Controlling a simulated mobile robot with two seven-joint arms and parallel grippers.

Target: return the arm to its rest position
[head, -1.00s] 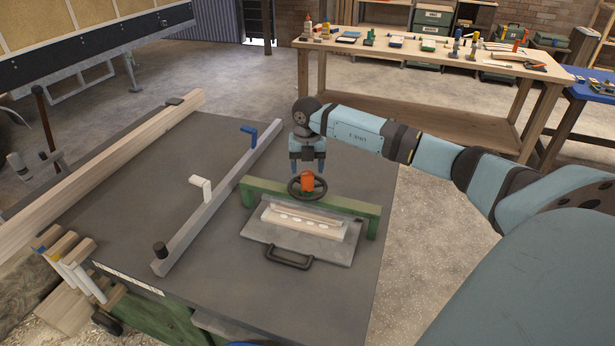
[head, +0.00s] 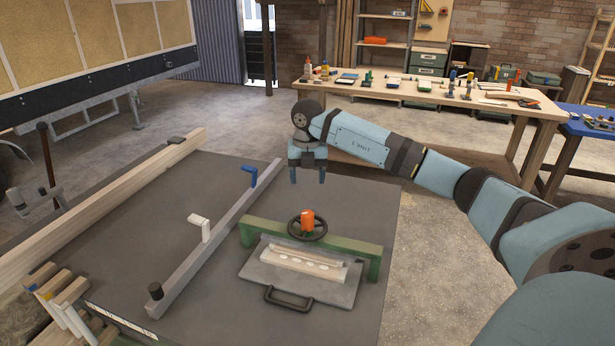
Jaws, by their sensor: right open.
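My right arm reaches in from the right in the head view. My right gripper (head: 307,178) points down, open and empty, above the far part of the grey machine table (head: 376,205). Its fingertips are apart from the orange knob (head: 307,220) and the black handwheel (head: 307,226) on the green bridge (head: 345,241), which stand below and nearer in the picture. My left gripper is out of view.
A sliding plate (head: 262,268) with a black handle carries a pale wooden piece (head: 305,264) with white spots. A grey fence (head: 213,245) and a long timber (head: 105,202) lie to the left. A workbench (head: 410,92) with tools stands behind.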

